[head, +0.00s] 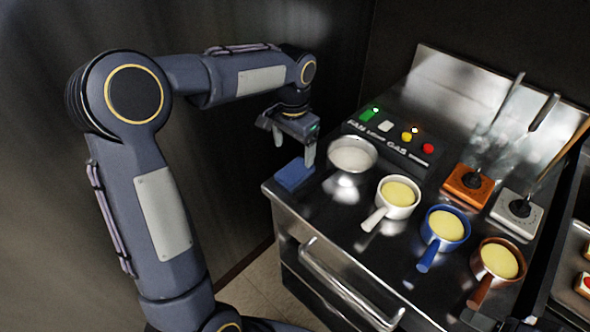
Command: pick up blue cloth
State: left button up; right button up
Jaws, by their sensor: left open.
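The blue cloth (294,175) is a small folded blue block lying flat on the steel counter (330,215) at its left corner, near the front edge. My left gripper (293,154) is open and empty, pointing down above and just behind the cloth. One finger shows close to the cloth's far right side; I cannot tell whether it touches. My right gripper is not in view.
A round metal bowl (352,154) stands just right of the cloth. White (397,198), blue (445,228) and copper (498,260) pans stand farther right. Behind are a button panel (395,137) and orange (468,186) and grey (517,213) blocks with handles.

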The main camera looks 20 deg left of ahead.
aim_at(295, 170)
pick_arm(q)
jog(key=f, duration=0.2)
jog(key=f+p, duration=0.1)
jog(key=f, duration=0.4)
jog(key=shift+w, duration=0.4)
jog(key=shift+f, duration=0.45)
jog(key=c, duration=1.1)
jog(key=shift+r, duration=0.15)
